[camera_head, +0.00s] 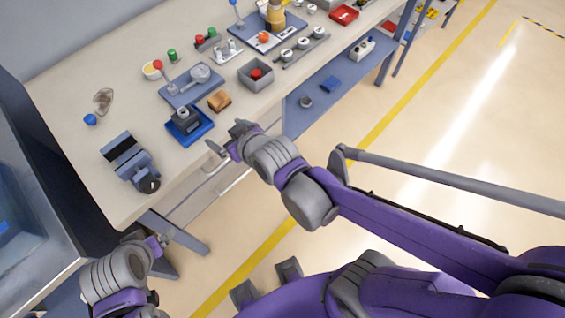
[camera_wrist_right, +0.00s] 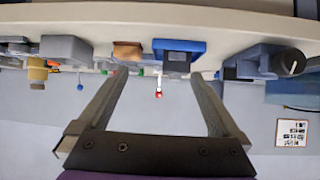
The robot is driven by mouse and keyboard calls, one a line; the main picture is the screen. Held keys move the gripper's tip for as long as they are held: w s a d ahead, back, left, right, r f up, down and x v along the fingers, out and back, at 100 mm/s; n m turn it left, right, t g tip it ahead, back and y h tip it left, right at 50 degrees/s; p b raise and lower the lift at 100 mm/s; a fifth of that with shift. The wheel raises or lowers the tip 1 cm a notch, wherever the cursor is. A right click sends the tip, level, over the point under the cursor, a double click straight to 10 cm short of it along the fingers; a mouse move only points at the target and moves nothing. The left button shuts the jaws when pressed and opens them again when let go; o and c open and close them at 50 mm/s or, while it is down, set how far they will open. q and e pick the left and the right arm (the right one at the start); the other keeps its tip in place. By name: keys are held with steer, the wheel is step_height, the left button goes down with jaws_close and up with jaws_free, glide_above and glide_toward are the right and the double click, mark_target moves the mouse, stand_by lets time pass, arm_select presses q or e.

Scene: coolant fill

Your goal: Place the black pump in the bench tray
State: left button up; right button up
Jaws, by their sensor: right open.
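The black pump (camera_head: 186,118), a dark block with a light round top, sits upright in the blue bench tray (camera_head: 204,129) near the bench's front edge.
A grey-blue vise-like device (camera_head: 131,162) stands left. The bench front edge is close to my right gripper.

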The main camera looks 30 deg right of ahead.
steer(key=s+d+f+m+g+h, duration=0.1)
steer(key=s+d+f+g, duration=0.1)
steer(key=s+d, duration=0.3)
steer(key=s+d+f+m+g+h, duration=0.1)
steer(key=s+d+f+g, duration=0.2)
steer(key=s, duration=0.7)
steer(key=shift+d+m+g+h, duration=0.3)
steer(key=shift+d+m+h, duration=0.1)
steer(key=shift+d, duration=0.55)
steer(key=shift+s+r, duration=0.1)
